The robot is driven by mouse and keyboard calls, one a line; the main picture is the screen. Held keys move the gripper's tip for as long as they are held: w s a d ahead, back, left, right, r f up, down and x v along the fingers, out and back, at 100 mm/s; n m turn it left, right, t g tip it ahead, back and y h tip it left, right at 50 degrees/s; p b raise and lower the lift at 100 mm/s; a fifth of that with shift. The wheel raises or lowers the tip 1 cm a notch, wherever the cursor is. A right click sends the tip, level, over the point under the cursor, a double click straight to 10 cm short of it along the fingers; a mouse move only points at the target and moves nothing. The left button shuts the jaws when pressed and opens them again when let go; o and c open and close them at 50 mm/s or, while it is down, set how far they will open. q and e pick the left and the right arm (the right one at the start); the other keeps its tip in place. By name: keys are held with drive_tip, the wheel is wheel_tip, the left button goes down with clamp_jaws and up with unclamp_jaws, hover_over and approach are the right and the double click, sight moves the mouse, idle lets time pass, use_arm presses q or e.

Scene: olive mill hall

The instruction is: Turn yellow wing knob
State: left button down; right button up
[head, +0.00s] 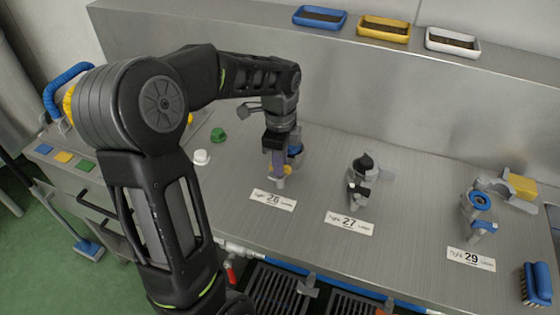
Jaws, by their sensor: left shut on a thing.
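My left gripper (277,158) points down at the fitting behind label 26. It is shut, with its fingertips at the yellow wing knob (284,170). Only a little yellow shows around the fingers, so the knob's wings and their angle are mostly hidden. A blue part (295,147) of the same fitting shows just right of the fingers. My right gripper is not in view.
A fitting with a black knob (365,162) stands behind label 27 (349,223). A blue-ringed valve (478,201) stands behind label 29. Green (217,134) and white (201,157) knobs are left. A blue brush (537,284) lies front right. Three small trays line the back ledge (230,30).

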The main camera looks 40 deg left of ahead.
use_arm(q)
drive_tip(key=shift+m, duration=0.4)
drive_tip(key=c, duration=1.5)
unclamp_jaws()
drive_tip(key=shift+r+b, duration=0.3)
drive_tip(key=shift+r, duration=3.65)
